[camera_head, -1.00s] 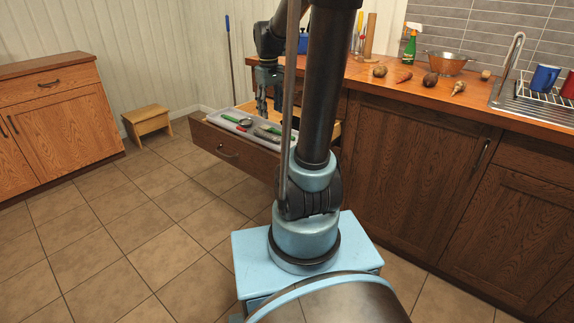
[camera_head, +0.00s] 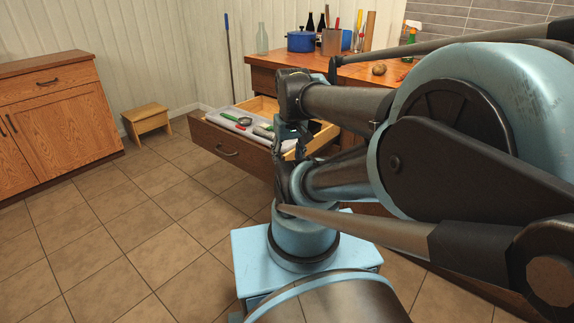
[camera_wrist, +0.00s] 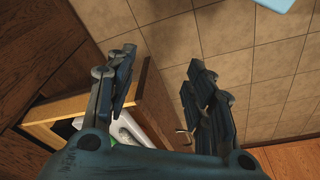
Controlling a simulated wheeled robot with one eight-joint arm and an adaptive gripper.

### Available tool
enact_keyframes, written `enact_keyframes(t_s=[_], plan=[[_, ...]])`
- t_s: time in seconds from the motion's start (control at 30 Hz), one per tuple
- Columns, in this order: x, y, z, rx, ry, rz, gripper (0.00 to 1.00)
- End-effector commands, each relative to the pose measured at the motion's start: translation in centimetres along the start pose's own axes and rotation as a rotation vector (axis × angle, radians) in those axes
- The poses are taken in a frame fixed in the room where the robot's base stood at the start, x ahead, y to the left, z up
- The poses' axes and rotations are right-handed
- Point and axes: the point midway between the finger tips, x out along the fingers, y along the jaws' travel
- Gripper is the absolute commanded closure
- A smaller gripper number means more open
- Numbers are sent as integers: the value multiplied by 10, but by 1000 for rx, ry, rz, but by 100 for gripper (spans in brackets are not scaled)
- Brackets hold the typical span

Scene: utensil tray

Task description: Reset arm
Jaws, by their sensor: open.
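My gripper (camera_head: 292,146) hangs with its fingers down at the near right corner of the open drawer in the head view, partly crowded by my own arm. In the wrist view my gripper (camera_wrist: 160,78) is open, its two fingers wide apart with nothing between them but tiled floor and the drawer's edge. The open drawer (camera_head: 232,150) holds a grey utensil tray (camera_head: 230,116) with green and red handled utensils. In the wrist view, part of the tray (camera_wrist: 128,126) shows beside the left finger. My arm hides the drawer's right side.
The counter (camera_head: 362,73) bears a blue pot (camera_head: 301,41), a utensil holder (camera_head: 332,42), bottles and a potato (camera_head: 379,69). A wooden stool (camera_head: 147,120) and a cabinet (camera_head: 58,115) stand at the left. The tiled floor (camera_head: 120,215) between is clear.

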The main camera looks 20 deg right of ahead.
Motion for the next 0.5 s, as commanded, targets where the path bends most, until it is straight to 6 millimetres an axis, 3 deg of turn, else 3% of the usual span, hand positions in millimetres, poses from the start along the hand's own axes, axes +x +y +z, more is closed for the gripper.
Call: enact_keyframes(t_s=[0.2, 0.5], plan=[[13, -7, 17, 35, 12, -2, 51], [14, -7, 18, 39, 14, -1, 51]])
